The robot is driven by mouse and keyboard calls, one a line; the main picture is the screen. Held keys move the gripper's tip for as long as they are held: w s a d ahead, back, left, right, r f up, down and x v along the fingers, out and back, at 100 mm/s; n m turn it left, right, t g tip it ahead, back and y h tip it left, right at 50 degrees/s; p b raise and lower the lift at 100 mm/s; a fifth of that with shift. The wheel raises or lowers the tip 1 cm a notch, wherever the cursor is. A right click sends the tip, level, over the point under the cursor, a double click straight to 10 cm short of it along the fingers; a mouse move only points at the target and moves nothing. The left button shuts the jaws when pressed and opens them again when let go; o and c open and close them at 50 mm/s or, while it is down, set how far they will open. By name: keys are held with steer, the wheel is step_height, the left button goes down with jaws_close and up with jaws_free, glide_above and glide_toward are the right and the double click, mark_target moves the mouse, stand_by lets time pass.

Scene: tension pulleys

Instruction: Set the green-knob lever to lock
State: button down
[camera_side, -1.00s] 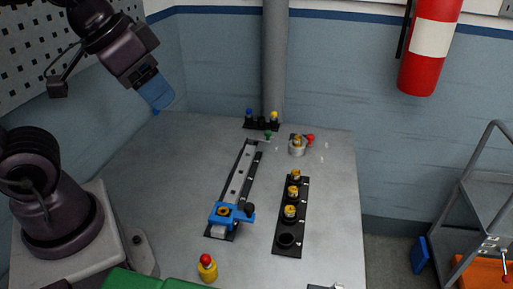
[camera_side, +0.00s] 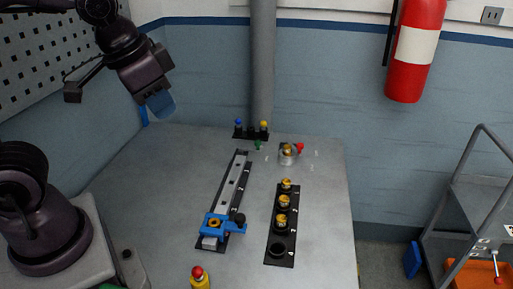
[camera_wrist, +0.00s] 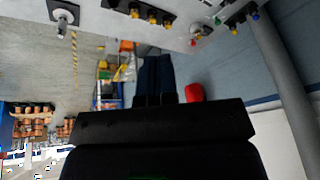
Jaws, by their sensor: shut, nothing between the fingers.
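The green-knob lever (camera_side: 258,146) stands at the far end of the long rail, just in front of a small black base (camera_side: 252,134). Its green knob shows near the top of the wrist view (camera_wrist: 218,20). The lever's arm is too small to read its setting, and I see no lock label. My gripper (camera_side: 161,104), with blue fingertips, is shut and empty. It hangs high to the left of the lever, well apart from it. In the wrist view the dark fingers (camera_wrist: 155,99) touch nothing.
The black base carries a blue knob (camera_side: 238,122) and a yellow knob (camera_side: 264,125). A grey round part (camera_side: 288,156) with a red knob (camera_side: 299,147) is right of the lever. A rail with a blue carriage (camera_side: 222,226) and a black pulley strip (camera_side: 283,228) lie nearer.

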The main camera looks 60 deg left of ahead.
mark_target(258, 144)
steer(key=w+a+f+m+t+y, duration=0.1)
steer(key=w+a+f+m+y, duration=0.1)
steer(key=w+f+m+y, duration=0.2)
steer(key=w+a+f+m+t+y, duration=0.1)
steer(key=w+f+m+y, duration=0.3)
steer(key=w+f+m, duration=0.6)
steer(key=w+a+f+m+t+y, duration=0.2)
steer(key=w+f+m+y, duration=0.2)
steer(key=w+f+m, duration=0.3)
steer(key=shift+w+a+f+m+y, duration=0.15)
steer(key=shift+f+m, duration=0.15)
steer(key=shift+f, duration=1.1)
steer(key=shift+a+f+m+y, duration=0.15)
steer(key=shift+f+m, duration=0.15)
steer(key=shift+f, duration=1.05)
steer(key=shift+w+d+f+m+t, duration=0.25)
steer(key=shift+m+t, duration=0.1)
steer(key=shift+m, duration=0.15)
steer(key=shift+w+d+f+m+t, duration=0.15)
steer(key=shift+w+m+t, duration=0.15)
steer(key=shift+m, duration=0.2)
steer(key=shift+a, duration=0.1)
steer(key=x, duration=1.3)
steer(key=shift+w+a+f, duration=0.1)
steer(key=shift+w+a, duration=0.1)
steer(key=shift+a, duration=0.15)
